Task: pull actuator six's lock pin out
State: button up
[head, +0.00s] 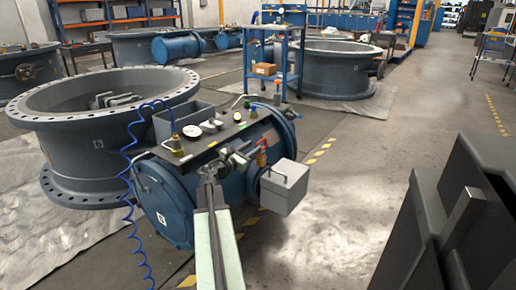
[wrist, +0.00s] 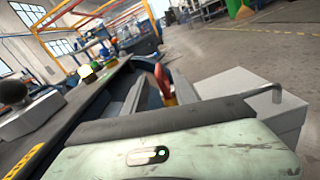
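A blue cylindrical actuator (head: 170,205) lies beside a big grey flanged valve body (head: 75,125); its small label is too small to read surely. A small red-handled part (head: 262,158), possibly the lock pin, stands on its right side above a light grey box (head: 284,188). My gripper (head: 244,157) is just left of the red part. In the wrist view, the two grey fingers of my gripper (wrist: 155,88) are apart. The red part (wrist: 163,78) shows in line with the gap between them; I cannot tell whether it is between the fingers or beyond them. Its lower end is hidden.
A dark plate with a gauge (head: 192,131), fittings and a grey bin (head: 183,121) sits on top of the actuator. A coiled blue hose (head: 128,185) hangs at its left. A bent rod (wrist: 268,89) sticks out by the box. The floor to the right (head: 340,215) is clear.

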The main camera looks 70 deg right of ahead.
aim_at(265, 138)
jog(key=x, duration=0.7)
jog(key=shift+d, duration=0.25)
grip_shut()
jog(key=shift+w, duration=0.1)
dwell(1.0)
